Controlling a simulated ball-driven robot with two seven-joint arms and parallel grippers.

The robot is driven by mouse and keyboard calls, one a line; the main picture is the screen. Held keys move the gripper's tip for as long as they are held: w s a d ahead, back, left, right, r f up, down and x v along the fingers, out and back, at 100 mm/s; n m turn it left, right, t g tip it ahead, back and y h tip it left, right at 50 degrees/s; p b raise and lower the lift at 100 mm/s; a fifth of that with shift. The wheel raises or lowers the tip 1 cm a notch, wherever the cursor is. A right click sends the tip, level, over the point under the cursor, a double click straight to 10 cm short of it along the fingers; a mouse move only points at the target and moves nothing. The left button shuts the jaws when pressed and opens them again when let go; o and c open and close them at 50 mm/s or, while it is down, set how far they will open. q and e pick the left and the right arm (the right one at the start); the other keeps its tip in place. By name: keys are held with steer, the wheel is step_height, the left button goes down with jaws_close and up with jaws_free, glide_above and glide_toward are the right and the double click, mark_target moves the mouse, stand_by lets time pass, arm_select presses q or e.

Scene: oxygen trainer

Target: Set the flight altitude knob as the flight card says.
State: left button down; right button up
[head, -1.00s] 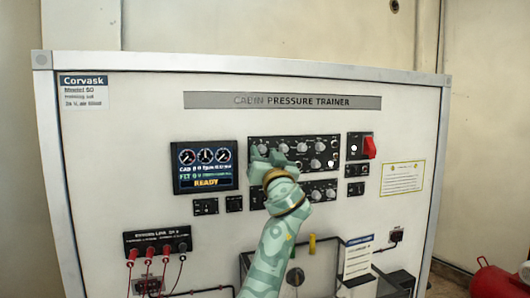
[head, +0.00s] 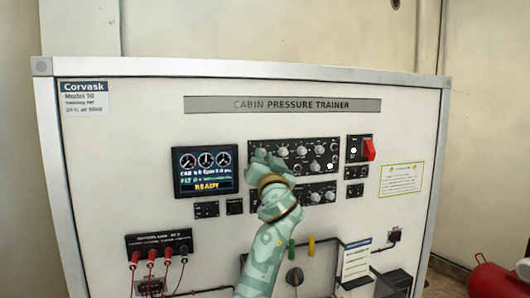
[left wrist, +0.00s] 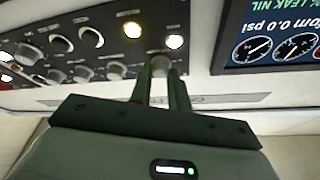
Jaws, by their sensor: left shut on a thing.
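The upper black knob panel (head: 328,151) on the trainer board carries several round pale knobs. My left gripper (head: 260,157) is at the left end of this panel and covers part of it. The knob's label and pointer are too unclear to read. The display (head: 205,170) shows three round gauges and the word READY; its small text is blurred. A white card with a blue header (head: 357,258) is at lower right, its text unreadable. My right gripper is out of view.
A lower black knob panel (head: 318,194) is partly behind my left wrist. A red switch (head: 368,149) is right of the upper panel. Red plugs and cables (head: 151,255) are at lower left. A yellow-edged notice (head: 401,179) is at right.

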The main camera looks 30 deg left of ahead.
arm_select(q)
steer(key=m+g+h+p, duration=0.2)
steer(key=m+p, duration=0.1)
steer(key=m, duration=0.6)
steer(key=r+m+g+h+p, duration=0.1)
steer(key=m+g+h+p, duration=0.1)
steer(key=m, duration=0.7)
steer(key=m+g+h+p, duration=0.1)
steer(key=m+g+p, duration=0.1)
steer(key=m+p, duration=0.3)
steer(key=shift+r+m+h, duration=0.15)
steer(key=shift+m+h, duration=0.05)
steer(key=shift+m, duration=1)
steer(key=shift+r+m+h, duration=0.1)
steer(key=shift+m+h, duration=0.1)
steer(key=shift+m, duration=1)
steer(key=m+g+y, duration=0.1)
steer(key=m, duration=0.1)
steer(key=m+g, duration=0.1)
steer(key=shift+w+d+m+y, duration=0.1)
steer(key=shift+d+m+y, duration=0.05)
steer(key=shift+m+y, duration=0.25)
steer(key=c, duration=1.3)
jaws_free()
